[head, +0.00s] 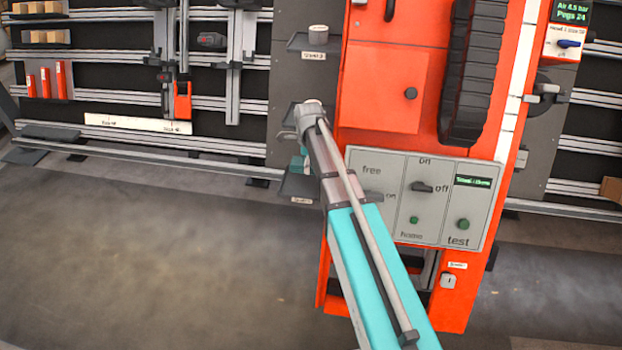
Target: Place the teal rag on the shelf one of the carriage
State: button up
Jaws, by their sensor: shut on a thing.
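My arm reaches from the bottom of the head view up to the carriage. My gripper (303,162) is beyond the wrist and mostly hidden by my own arm; its fingertips do not show clearly. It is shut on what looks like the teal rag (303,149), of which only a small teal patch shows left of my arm. The orange carriage (385,85) has dark shelves on its left side: an upper one (296,43), a middle one (290,115) partly behind my wrist, and a lower one (298,187). The shelf labels are too small to read surely.
A grey cylinder (318,35) stands on the upper shelf. A grey control panel (420,197) with knobs and buttons is right of my arm. Rails (215,145) with tools run along the back left. The floor (130,250) at left is clear.

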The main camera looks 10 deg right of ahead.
aim_at(310, 183)
jog(key=shift+a+f+b, duration=0.15)
jog(key=shift+f+b, duration=0.75)
jog(key=shift+f, duration=0.55)
jog(key=shift+f, duration=0.1)
notch_tip(310, 183, down, 3)
jog(key=b, duration=0.3)
jog(key=shift+f, duration=0.1)
jog(key=shift+d+f+b, duration=0.2)
jog(key=shift+f+b, duration=0.05)
jog(key=shift+b, duration=0.2)
jog(key=o, duration=0.9)
jog(key=shift+c, duration=0.2)
jog(key=shift+r, duration=0.1)
notch_tip(310, 183, up, 12)
jog(key=p, duration=1.2)
jog(key=shift+s, duration=0.1)
